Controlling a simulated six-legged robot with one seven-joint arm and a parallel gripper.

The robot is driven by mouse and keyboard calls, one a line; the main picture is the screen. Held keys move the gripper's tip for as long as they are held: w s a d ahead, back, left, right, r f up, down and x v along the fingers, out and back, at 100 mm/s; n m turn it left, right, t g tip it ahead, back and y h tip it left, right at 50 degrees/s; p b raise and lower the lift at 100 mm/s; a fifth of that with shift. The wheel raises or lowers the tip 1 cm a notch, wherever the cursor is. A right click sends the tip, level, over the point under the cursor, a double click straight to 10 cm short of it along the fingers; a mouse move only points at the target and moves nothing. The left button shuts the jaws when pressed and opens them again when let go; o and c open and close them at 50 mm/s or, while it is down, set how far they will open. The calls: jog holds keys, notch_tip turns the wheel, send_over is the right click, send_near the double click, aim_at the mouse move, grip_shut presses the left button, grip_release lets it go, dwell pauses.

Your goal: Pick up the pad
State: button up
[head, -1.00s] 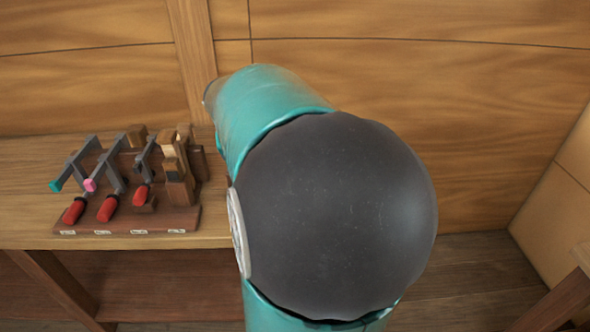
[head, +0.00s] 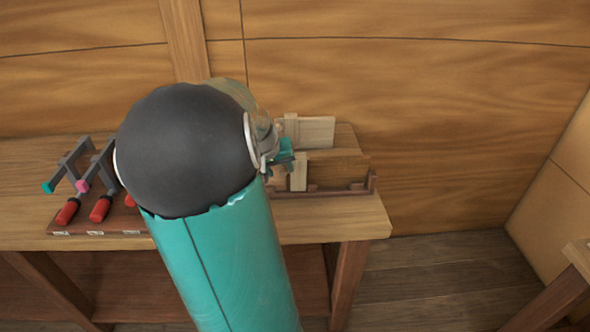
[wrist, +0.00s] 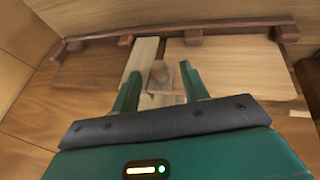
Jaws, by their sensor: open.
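My gripper (head: 284,155) is open over the right part of the bench, partly hidden by my arm in the head view. In the wrist view its two green fingers (wrist: 160,84) stand apart. Between and beyond them is a small pale wooden piece with a round knob (wrist: 159,72), which looks like the pad. I cannot tell whether the fingers touch it. A narrow pale board (wrist: 140,58) lies beside the knob, at its left.
A rack holds a darker board (wrist: 95,72) and a wide pale board (wrist: 225,62), with a dark rail (wrist: 180,30) along one edge. Red-handled clamps (head: 85,190) stand at the left of the bench (head: 340,220). The plank wall (head: 430,110) rises close behind.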

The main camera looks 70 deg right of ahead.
aim_at(282, 171)
jog(key=x, duration=0.3)
jog(key=shift+s+d+f, duration=0.1)
jog(key=shift+d+f, duration=0.05)
jog(key=shift+f, duration=0.15)
jog(key=shift+c, duration=0.3)
grip_shut()
jog(key=shift+r, duration=0.15)
